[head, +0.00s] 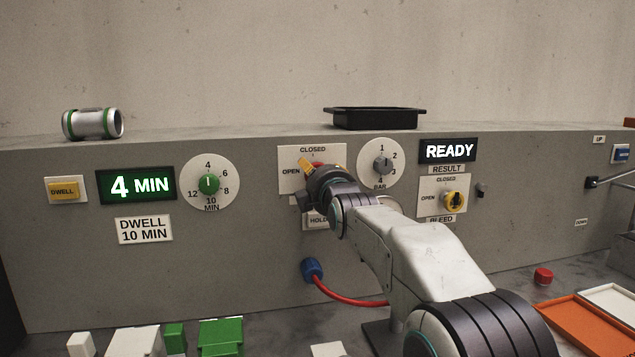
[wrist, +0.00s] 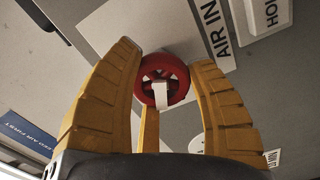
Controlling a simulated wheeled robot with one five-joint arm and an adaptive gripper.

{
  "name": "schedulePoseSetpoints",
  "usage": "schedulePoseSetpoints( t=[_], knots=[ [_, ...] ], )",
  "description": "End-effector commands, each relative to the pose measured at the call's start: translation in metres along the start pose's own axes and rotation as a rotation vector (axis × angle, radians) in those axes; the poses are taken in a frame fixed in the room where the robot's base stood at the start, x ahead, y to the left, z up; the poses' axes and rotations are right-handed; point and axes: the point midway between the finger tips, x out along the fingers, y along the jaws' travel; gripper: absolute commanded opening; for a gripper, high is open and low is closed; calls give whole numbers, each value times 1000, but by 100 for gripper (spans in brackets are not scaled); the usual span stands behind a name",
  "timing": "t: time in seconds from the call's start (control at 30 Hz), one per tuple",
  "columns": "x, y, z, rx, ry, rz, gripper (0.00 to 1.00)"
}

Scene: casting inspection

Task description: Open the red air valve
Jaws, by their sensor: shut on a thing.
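The red air valve (wrist: 163,63) is a red handwheel with spokes and a white bar across it, seen in the wrist view between my yellow fingers. A label reading AIR IN stands beside it. In the head view only a little of the red valve (head: 320,164) shows behind my gripper (head: 306,167), on a white plate (head: 291,184) marked CLOSED at the top and OPEN at the left. My gripper (wrist: 166,76) is shut on the valve, with fingers on both sides of its rim. My wrist hides most of the wheel in the head view, and I cannot tell its setting.
A red hose (head: 345,298) with a blue fitting (head: 311,270) lies below. A black tray (head: 374,118) stands on the ledge above.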

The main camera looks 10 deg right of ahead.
Motion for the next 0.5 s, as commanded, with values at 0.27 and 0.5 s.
schedulePoseSetpoints(
  t=[0.27, 0.5],
  knots=[
    [0, -2, 1, -224, -1, -2, 20],
    [0, -1, 1, -357, -1, -2, 20]
  ],
)
